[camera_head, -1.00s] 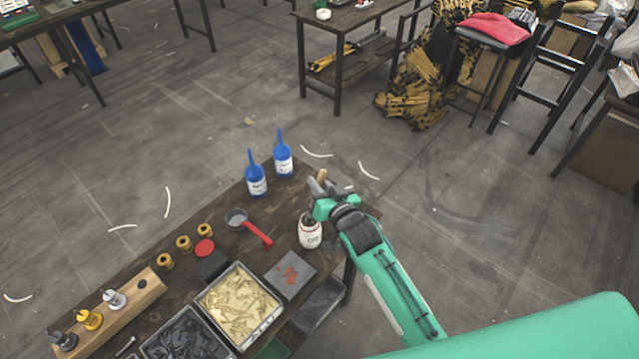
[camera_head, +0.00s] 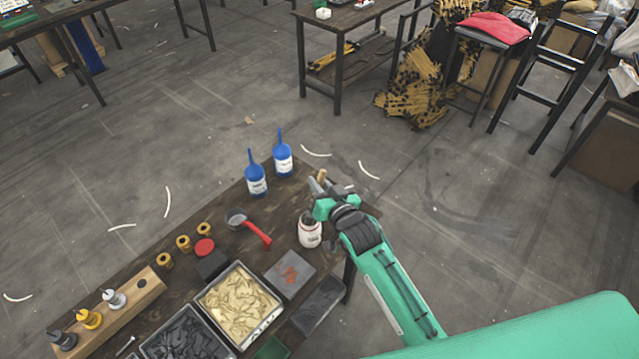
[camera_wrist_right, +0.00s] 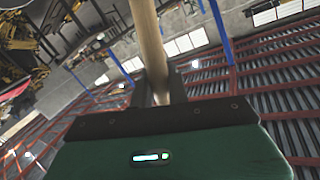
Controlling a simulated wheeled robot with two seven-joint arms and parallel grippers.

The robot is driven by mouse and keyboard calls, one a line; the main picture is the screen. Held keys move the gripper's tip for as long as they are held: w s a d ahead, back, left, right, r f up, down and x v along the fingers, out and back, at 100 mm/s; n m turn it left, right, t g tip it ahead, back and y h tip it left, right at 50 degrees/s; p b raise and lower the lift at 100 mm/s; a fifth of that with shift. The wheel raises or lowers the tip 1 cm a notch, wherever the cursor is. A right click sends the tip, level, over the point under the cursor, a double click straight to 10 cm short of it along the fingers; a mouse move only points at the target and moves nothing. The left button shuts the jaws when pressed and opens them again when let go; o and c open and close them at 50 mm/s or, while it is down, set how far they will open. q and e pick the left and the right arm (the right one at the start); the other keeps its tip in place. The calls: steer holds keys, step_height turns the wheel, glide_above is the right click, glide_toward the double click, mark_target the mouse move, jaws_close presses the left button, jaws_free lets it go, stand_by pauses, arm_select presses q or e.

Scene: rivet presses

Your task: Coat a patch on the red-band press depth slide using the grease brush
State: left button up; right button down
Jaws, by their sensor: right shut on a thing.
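My right gripper (camera_head: 328,190) is above the far right corner of the workbench. It is shut on the wooden handle of the grease brush (camera_head: 321,176), which stands roughly upright. The handle also shows between the fingers in the right wrist view (camera_wrist_right: 149,45). A white grease pot (camera_head: 310,235) with a dark mouth and a printed label stands on the bench just below the gripper. The brush's lower end is hidden; I cannot tell whether it is inside the pot. I cannot make out the red-band press or its depth slide. My left gripper is not in view.
The bench (camera_head: 285,215) also holds two blue bottles (camera_head: 257,180), a red-handled pan (camera_head: 238,218), brass bushings (camera_head: 184,243), a parts tray (camera_head: 240,305), a grey pad (camera_head: 291,274) and a wooden block with several stamps (camera_head: 152,288). Open floor lies beyond.

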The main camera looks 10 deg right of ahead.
steer(key=shift+f, duration=0.5)
stand_by(1.3)
step_height(320, 180, up, 7)
steer(key=p, duration=0.6)
steer(key=shift+r+p, duration=0.2)
steer(key=shift+p, duration=0.2)
steer(key=shift+f, duration=0.1)
stand_by(0.4)
